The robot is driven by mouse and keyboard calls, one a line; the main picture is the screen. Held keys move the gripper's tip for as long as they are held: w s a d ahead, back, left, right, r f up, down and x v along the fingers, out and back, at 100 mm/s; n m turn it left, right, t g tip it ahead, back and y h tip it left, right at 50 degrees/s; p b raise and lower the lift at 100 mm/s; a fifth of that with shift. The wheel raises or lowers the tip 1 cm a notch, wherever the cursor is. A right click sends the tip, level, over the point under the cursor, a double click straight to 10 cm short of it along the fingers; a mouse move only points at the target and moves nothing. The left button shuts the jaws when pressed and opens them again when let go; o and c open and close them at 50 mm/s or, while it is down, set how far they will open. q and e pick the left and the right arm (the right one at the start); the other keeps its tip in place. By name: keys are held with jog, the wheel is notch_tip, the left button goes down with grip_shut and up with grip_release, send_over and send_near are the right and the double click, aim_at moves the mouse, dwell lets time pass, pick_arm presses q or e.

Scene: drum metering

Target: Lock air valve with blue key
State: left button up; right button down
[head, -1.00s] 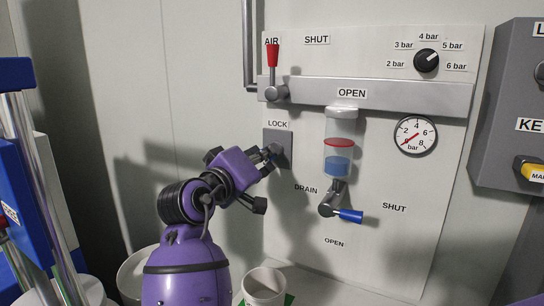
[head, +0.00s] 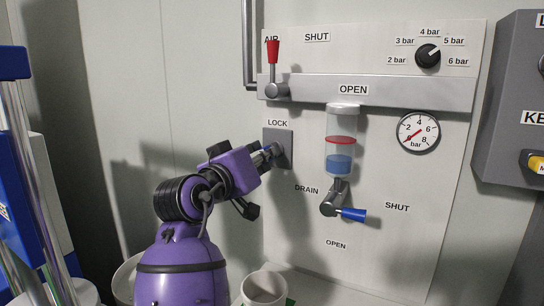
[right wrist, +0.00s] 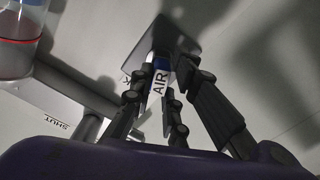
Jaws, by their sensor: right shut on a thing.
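The air valve (head: 273,62) has a red handle standing upright beside the AIR label, above the grey bar. The grey lock plate (head: 286,137) sits on the panel under the LOCK label. My right gripper (head: 272,153) is at the plate. In the right wrist view my right gripper (right wrist: 152,103) is shut on the blue key (right wrist: 158,70), whose white tag reads AIR. The key's far end meets the lock plate; how deep it sits in the plate is hidden. My left gripper is not in view.
A drain valve with a blue handle (head: 352,214) and a clear bowl (head: 340,157) with blue liquid are right of the lock. A pressure gauge (head: 417,132) and a black knob (head: 427,55) are further right. A white cup (head: 264,288) stands below.

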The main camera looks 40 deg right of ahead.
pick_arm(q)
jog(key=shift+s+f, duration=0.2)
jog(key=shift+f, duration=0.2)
pick_arm(e)
jog(key=shift+m, duration=0.5)
pick_arm(q)
jog(key=shift+b, duration=0.3)
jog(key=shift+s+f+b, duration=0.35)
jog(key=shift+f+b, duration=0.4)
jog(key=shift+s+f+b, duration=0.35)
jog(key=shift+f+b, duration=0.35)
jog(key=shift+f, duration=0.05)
pick_arm(e)
jog(key=shift+m, duration=2.3)
jog(key=c, duration=1.6)
grip_release()
jog(key=shift+a, duration=0.1)
jog(key=v, duration=1.2)
jog(key=shift+s, duration=0.1)
